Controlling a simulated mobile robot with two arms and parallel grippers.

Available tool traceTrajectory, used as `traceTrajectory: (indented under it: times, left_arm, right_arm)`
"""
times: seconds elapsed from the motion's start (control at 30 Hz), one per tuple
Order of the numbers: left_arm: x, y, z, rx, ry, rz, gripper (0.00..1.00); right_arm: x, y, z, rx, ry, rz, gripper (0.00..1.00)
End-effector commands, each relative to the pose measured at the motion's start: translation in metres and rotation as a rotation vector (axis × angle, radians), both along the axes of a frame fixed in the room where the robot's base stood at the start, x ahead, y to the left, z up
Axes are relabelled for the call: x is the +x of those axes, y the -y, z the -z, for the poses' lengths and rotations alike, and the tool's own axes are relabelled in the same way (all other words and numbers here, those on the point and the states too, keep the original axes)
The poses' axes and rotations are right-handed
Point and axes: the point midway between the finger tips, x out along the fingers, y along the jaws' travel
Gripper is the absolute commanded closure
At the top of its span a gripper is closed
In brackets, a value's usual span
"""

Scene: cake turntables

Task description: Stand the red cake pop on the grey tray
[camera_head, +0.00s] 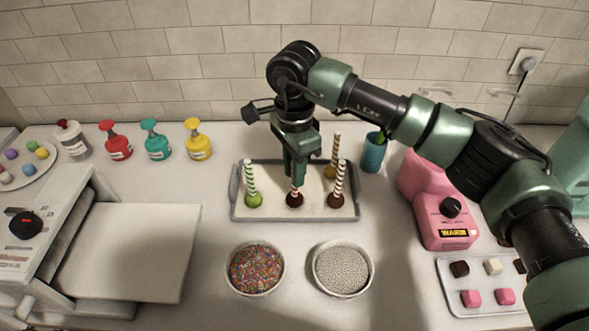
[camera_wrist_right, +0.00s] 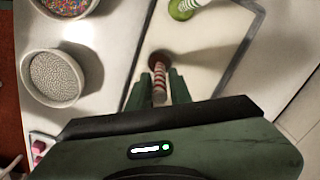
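The grey tray (camera_head: 235,205) has a pale inside and stands in the middle of the counter. The red cake pop (camera_head: 294,200), very dark red, has a red-and-white striped stick and stands upright at the tray's front middle. It also shows in the right wrist view (camera_wrist_right: 160,58). My right gripper (camera_head: 297,182) points down over it, with one finger close on each side of the stick; I cannot tell whether they press on it. A green cake pop (camera_head: 254,200) stands to the left, a dark one (camera_head: 336,200) to the right, a yellow-striped one (camera_head: 331,172) behind. My left gripper is not in view.
Bowls of coloured sprinkles (camera_head: 256,268) and silvery beads (camera_head: 342,270) stand in front of the tray. A blue cup (camera_head: 373,155) and a pink warmer (camera_head: 445,222) are to the right, several bottles (camera_head: 157,143) at the back left. A white appliance (camera_head: 130,250) fills the left.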

Motion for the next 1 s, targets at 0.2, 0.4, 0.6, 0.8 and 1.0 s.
traceTrajectory:
  times: [0.2,0.4,0.6,0.8,1.0]
  left_arm:
    - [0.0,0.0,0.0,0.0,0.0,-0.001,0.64]
    - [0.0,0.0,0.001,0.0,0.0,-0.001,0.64]
    - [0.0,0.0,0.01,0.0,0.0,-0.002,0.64]
    - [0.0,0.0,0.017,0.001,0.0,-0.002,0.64]
    - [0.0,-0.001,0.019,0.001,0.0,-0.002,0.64]
  right_arm:
    - [0.0,0.0,0.0,0.0,-0.001,0.0,0.62]
    - [0.0,0.0,-0.002,0.0,0.0,0.0,0.62]
    - [0.001,0.0,-0.029,0.0,0.004,0.0,0.62]
    - [0.001,0.0,-0.062,0.001,0.003,0.0,0.62]
    - [0.0,0.0,-0.077,0.0,0.0,0.0,0.62]
